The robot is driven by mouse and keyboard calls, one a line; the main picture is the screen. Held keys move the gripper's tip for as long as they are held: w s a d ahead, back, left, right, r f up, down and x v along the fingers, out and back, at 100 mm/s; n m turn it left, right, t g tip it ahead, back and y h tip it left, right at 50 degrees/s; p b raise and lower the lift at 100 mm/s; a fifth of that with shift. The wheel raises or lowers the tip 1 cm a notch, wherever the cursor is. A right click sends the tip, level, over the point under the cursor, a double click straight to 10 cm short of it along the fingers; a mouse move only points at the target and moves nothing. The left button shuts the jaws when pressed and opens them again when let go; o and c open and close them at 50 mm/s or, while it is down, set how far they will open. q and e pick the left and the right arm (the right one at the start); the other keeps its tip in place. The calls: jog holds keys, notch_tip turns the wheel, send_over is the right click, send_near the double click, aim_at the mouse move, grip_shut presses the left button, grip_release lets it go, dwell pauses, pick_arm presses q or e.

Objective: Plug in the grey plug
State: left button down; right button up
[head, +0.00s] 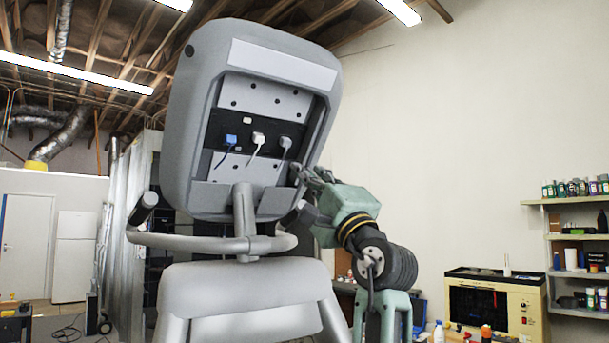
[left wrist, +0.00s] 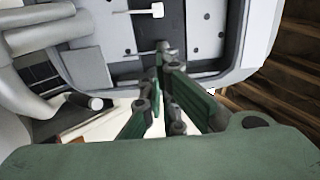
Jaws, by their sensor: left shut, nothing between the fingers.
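The grey plug (head: 285,142) is at the right end of a black socket strip (head: 271,127) in the back of a grey machine console. It sits against the strip with its cable hanging down; I cannot tell how deep it is in. My left gripper (head: 298,172) is shut and empty, just below and right of the plug. In the left wrist view the closed fingertips (left wrist: 162,64) are close to the grey plug (left wrist: 161,47), partly covering it; contact is unclear. The white plug (head: 258,138) and blue plug (head: 231,140) are in the strip to the left.
The console's raised rim (head: 322,130) surrounds the recess close to my left gripper. Shelves (head: 580,202) and a beige machine (head: 495,300) are at the right, farther off.

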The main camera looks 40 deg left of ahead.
pick_arm(q)
jog(key=d, duration=0.1)
jog(key=d+f, duration=0.1)
jog(key=s+d+b, duration=0.1)
jog(key=shift+d+f, duration=0.15)
jog(key=shift+f, duration=0.15)
pick_arm(e)
jog(key=shift+d+f, duration=0.55)
jog(key=shift+f, duration=0.3)
pick_arm(q)
jog(key=shift+d, duration=0.15)
pick_arm(e)
jog(key=shift+a, duration=0.1)
